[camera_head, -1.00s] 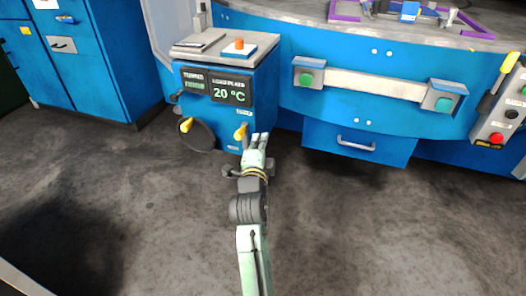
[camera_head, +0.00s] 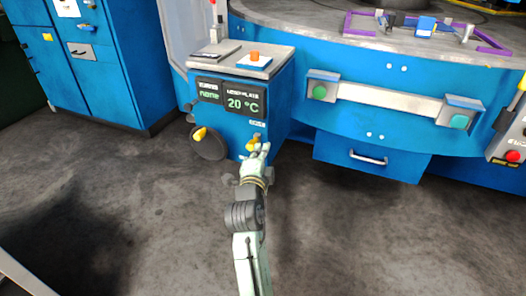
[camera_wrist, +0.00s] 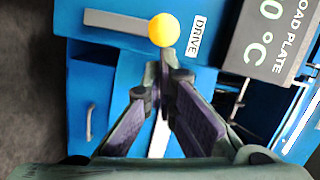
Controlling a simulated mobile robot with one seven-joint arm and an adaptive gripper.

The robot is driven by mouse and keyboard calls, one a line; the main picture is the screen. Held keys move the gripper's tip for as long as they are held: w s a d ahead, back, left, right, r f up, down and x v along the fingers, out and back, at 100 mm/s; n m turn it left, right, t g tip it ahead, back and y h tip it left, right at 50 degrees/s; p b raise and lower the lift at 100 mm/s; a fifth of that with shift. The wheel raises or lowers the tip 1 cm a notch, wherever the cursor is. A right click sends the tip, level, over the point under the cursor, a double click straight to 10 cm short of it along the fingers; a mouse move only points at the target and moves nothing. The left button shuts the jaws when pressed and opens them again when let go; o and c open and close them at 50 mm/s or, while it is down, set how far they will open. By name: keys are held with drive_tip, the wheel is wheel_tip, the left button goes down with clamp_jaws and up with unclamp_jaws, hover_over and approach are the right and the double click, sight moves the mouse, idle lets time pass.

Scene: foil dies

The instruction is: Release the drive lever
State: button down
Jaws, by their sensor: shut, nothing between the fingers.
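The drive lever shows as a yellow knob (camera_head: 253,142) low on the front of the blue control box. In the wrist view the yellow knob (camera_wrist: 164,29) sits beside a DRIVE label, with a pale bar running left from it. My gripper (camera_head: 261,150) is just in front of the knob and covers part of the lever in the head view. In the wrist view my gripper (camera_wrist: 165,68) has its fingertips together just below the knob, with nothing between them. I cannot tell whether the tips touch the knob.
The control box (camera_head: 276,105) shows 20 °C and has an orange button (camera_head: 255,55) on top. A dark handwheel (camera_head: 208,146) with a yellow handle is left of the lever. A drawer (camera_head: 340,158) is to the right. The floor in front is clear.

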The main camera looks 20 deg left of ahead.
sight(249, 145)
drive_tip(key=shift+a+r+n+p, duration=0.25)
drive_tip(key=shift+a+n+p, duration=0.1)
drive_tip(key=shift+a+n, duration=0.15)
drive_tip(key=shift+a+r+n+g+p, duration=0.3)
drive_tip(key=shift+a+n+p, duration=0.35)
drive_tip(key=shift+a+n, duration=0.15)
drive_tip(key=shift+a+r+n+h+p, duration=0.1)
drive_tip(key=shift+a+n+h+p, duration=0.35)
drive_tip(key=shift+a+n, duration=0.25)
drive_tip(key=shift+w+a+f+n+g+h+p, duration=0.1)
drive_tip(key=shift+a+f+n+g+h+p, duration=0.15)
drive_tip(key=shift+a+n, duration=0.7)
drive_tip(key=shift+a+f+n+g+h+p, duration=0.1)
drive_tip(key=shift+a+f+n+h, duration=0.3)
drive_tip(key=shift+a+n, duration=0.55)
drive_tip(key=shift+w+a+f+n+g+h+p, duration=0.1)
drive_tip(key=shift+a+f+n+g+h+p, duration=0.15)
drive_tip(key=shift+a+n, duration=0.7)
drive_tip(key=shift+d, duration=0.2)
